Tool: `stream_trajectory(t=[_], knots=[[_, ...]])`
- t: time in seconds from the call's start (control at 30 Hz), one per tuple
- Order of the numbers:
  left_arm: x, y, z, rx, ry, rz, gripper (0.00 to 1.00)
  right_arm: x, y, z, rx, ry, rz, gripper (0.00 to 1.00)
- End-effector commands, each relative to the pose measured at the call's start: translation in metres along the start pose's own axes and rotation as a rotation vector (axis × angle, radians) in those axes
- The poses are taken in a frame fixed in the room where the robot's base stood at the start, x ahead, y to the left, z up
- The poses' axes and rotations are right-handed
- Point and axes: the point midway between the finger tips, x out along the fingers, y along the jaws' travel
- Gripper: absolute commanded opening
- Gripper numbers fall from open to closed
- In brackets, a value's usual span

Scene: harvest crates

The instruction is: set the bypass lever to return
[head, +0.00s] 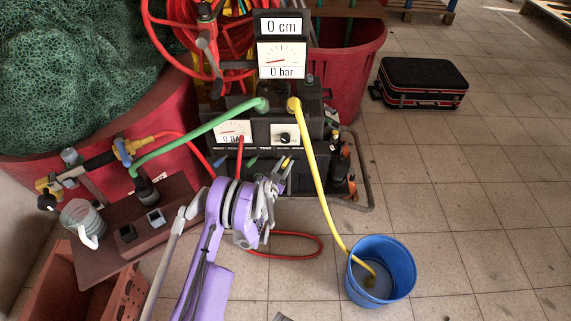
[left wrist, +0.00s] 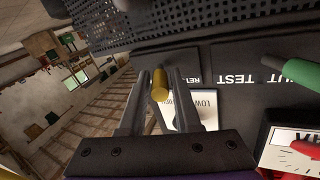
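The black test unit (head: 262,116) stands at the centre with gauges and a row of labels. A short yellow-tipped lever (head: 287,162) sticks out at its lower front; it also shows in the left wrist view (left wrist: 159,86). A label beginning "RET" (left wrist: 193,76) and a "TEST" label (left wrist: 235,80) are right of it there. My left gripper (head: 279,170) is at the lever, with its open fingers (left wrist: 159,80) on either side of the yellow tip and a gap at each side. The lever's base is hidden. My right gripper is not clearly seen.
Green (head: 200,127) and yellow (head: 311,160) hoses leave the unit. The yellow one ends in a blue bucket (head: 399,263) at the right. A wooden bench (head: 125,250) with a jug (head: 82,218) stands left. A black case (head: 423,82) lies back right; floor there is clear.

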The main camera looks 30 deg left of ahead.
Motion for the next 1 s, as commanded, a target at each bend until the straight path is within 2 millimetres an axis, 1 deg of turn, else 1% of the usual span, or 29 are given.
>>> stream_trajectory(t=[0.03, 0.13, 0.17, 0.47, 0.8, 1.0], knots=[[0.0, 0.0, 0.0, 0.0, 0.0, 0.0, 0.21, 0.0, 0.0, 0.0, 0.0, 0.0, 0.0, 0.0], [0.0, 0.0, 0.0, 0.0, 0.0, 0.0, 0.03, 0.0, 0.0, 0.0, 0.0, 0.0, 0.0, 0.0], [0.0, 0.0, 0.0, 0.0, 0.0, 0.0, 0.0, 0.0, 0.0, 0.0, 0.0, 0.0, 0.0, 0.0], [0.001, -0.002, 0.001, 0.002, 0.005, 0.011, 0.0, 0.003, 0.0, 0.001, 0.0, -0.001, 0.0, 0.0], [0.002, -0.011, 0.003, 0.002, 0.034, 0.157, 0.0, 0.025, 0.0, 0.006, 0.0, -0.007, 0.0, 0.0], [0.002, -0.011, 0.002, -0.001, 0.038, 0.197, 0.0, 0.027, 0.0, 0.006, 0.0, -0.007, 0.0, 0.0]])
